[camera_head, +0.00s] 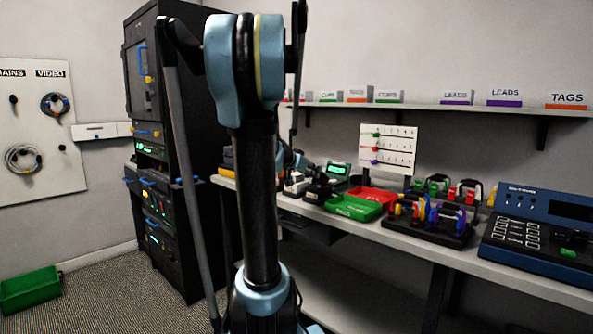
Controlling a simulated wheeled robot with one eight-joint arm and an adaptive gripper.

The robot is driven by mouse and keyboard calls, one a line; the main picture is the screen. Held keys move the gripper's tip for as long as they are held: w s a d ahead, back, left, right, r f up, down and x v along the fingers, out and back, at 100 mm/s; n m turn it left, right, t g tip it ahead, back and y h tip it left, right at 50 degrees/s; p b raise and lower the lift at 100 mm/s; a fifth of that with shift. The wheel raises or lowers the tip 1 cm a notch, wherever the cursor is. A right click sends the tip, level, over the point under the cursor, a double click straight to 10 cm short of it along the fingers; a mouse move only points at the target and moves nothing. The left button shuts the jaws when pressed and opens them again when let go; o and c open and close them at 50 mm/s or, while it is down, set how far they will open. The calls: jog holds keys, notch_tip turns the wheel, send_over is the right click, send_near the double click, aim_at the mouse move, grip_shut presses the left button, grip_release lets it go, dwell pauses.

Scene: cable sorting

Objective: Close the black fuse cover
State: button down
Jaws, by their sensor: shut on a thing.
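My arm rises through the middle of the head view and reaches behind its own column to the bench. My gripper (316,180) is small and dark there, low over the left part of the bench. It is shut on a dark piece that looks like the black fuse cover (318,193), on a small black unit. The picture is too small to show the fingertips or how far the cover is tilted. A device with a lit green display (338,170) stands just behind and to the right.
The bench (420,240) also bears a green tray (355,208), a red tray (372,194), cable holders (435,222) and a blue panel (540,235). A labelled shelf (450,107) hangs above. A black rack (150,150) stands left. A green bin (30,289) sits on the floor.

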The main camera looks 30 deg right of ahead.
aim_at(313, 189)
jog(key=shift+s+a+f+t+h, duration=0.15)
jog(key=shift+a+f+h, duration=0.3)
jog(key=shift+f, duration=0.4)
jog(key=shift+s+a+f+t+h, duration=0.1)
jog(key=shift+a+f+h, duration=0.3)
jog(key=shift+f, duration=0.5)
jog(key=shift+s+a+f+t+h, duration=0.15)
jog(key=shift+a+f+h, duration=0.1)
jog(key=shift+a+f, duration=0.5)
jog(key=shift+s+f, duration=0.35)
jog(key=shift+f, duration=0.3)
jog(key=shift+s, duration=0.1)
jog(key=c, duration=1.8)
grip_release()
jog(key=shift+f, duration=0.2)
jog(key=shift+o, duration=1.2)
jog(key=shift+w+a+f, duration=0.1)
jog(key=shift+w+f, duration=0.25)
jog(key=shift+w, duration=0.35)
jog(key=shift+s+d+r, duration=0.2)
jog(key=shift+s+r, duration=0.15)
jog(key=shift+s, duration=0.05)
